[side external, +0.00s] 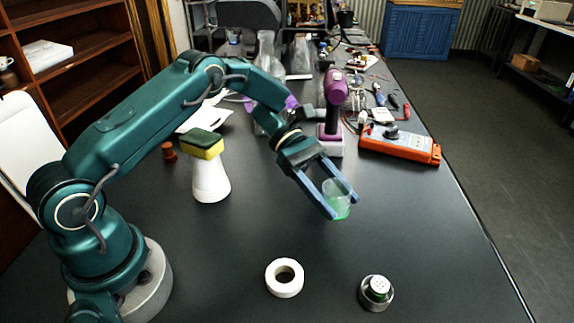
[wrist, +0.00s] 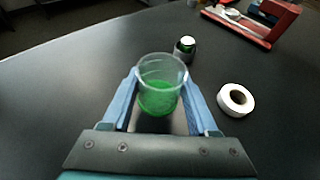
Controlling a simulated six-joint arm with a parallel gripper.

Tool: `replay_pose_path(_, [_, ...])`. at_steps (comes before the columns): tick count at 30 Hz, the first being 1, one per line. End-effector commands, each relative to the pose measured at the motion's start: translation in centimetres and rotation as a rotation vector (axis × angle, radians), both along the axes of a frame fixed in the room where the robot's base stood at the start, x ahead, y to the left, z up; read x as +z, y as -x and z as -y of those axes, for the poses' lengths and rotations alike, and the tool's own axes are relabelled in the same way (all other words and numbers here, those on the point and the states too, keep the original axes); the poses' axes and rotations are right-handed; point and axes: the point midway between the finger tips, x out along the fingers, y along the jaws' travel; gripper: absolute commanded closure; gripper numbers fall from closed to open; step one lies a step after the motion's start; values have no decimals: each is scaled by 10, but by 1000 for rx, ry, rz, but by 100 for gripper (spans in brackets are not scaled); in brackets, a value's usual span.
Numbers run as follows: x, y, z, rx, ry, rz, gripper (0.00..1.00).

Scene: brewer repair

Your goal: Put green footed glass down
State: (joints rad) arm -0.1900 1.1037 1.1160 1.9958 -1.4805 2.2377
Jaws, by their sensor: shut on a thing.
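The green footed glass (side external: 337,194) is a clear cup with green in its lower part. It also shows in the wrist view (wrist: 160,88). My gripper (side external: 344,208) is shut on it, with a blue finger on each side of the glass; the fingers also show in the wrist view (wrist: 158,90). The glass looks close to upright. The frames do not clearly show whether its base touches the table or hangs just above it. Its foot is hidden behind the fingers.
On the black table (side external: 230,255), a white tape roll (side external: 285,278) and a small metal-and-green container (side external: 376,292) stand at the front. The table's right edge is near; bare surface surrounds the glass.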

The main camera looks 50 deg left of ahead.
Motion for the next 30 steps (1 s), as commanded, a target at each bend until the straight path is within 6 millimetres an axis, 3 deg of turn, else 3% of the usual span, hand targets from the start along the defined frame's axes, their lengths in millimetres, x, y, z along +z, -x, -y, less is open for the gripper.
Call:
replay_pose_path(12, [-41,-1,3,2,1,1,98])
replay_pose_path(25, [-46,-1,3,2,0,0,98])
replay_pose_path(26, [-46,-1,3,2,0,1,33])
replay_pose_path(27, [-46,-1,3,2,0,1,17])
replay_pose_path(28, [-46,-1,3,2,0,1,10])
replay_pose_path(30, [-45,-1,3,2,0,1,10])
